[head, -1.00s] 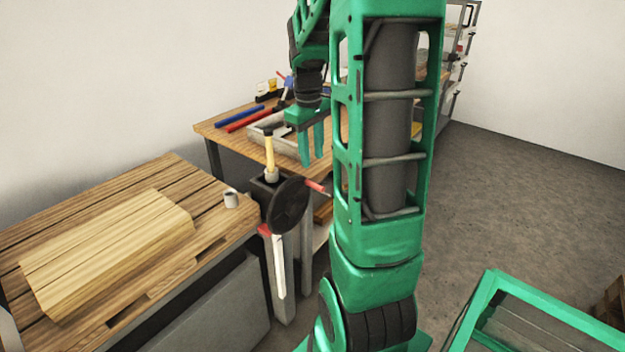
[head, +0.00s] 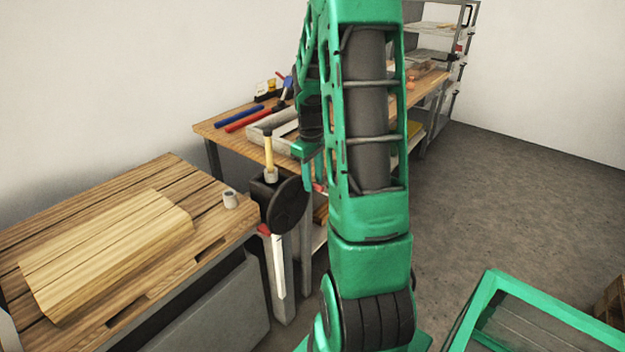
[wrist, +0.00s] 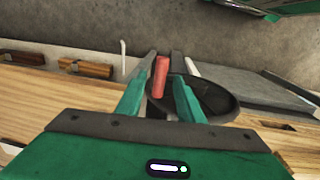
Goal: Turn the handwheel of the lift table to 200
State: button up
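The black handwheel (head: 289,207) sits on a dark housing at the right end of the lift table (head: 215,196). It also shows in the wrist view (wrist: 218,97). Its red handle (head: 319,187) is partly hidden by my arm in the head view. My gripper (head: 313,182) is beside the wheel's upper right. In the wrist view the red handle (wrist: 161,77) stands between my gripper's two fingers (wrist: 158,95), which are spread with gaps beside it. A pale upright strip with a red marker (head: 277,262) is below the wheel; no figures are readable.
A yellow rod (head: 268,152) stands above the housing. Behind is a workbench (head: 207,129) with a grey tray and tools. Open floor (head: 500,190) lies to the right.

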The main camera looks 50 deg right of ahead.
jog(key=shift+f, duration=0.35)
grip_shut()
jog(key=shift+w+d+r, duration=0.1)
jog(key=shift+d, duration=0.2)
jog(key=shift+a, duration=0.15)
jog(key=shift+r, duration=0.1)
